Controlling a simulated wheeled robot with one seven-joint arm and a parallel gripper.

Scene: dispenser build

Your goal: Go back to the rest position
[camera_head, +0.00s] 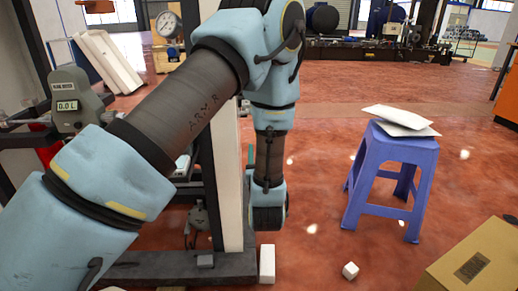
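My arm reaches across the left and middle of the head view, its forearm marked "ARM R". It bends down at the upper middle and ends in a dark wrist part beside a white post (231,190). My gripper's fingers do not show, so I cannot see whether they hold anything. A grey dispenser unit with a small display (67,105) reading 0.0 L stands at the left, partly hidden by my arm.
A blue stool (391,160) with pale sheets (401,118) on top stands at the right. A cardboard box (478,262) is at the lower right. The middle floor is mostly clear.

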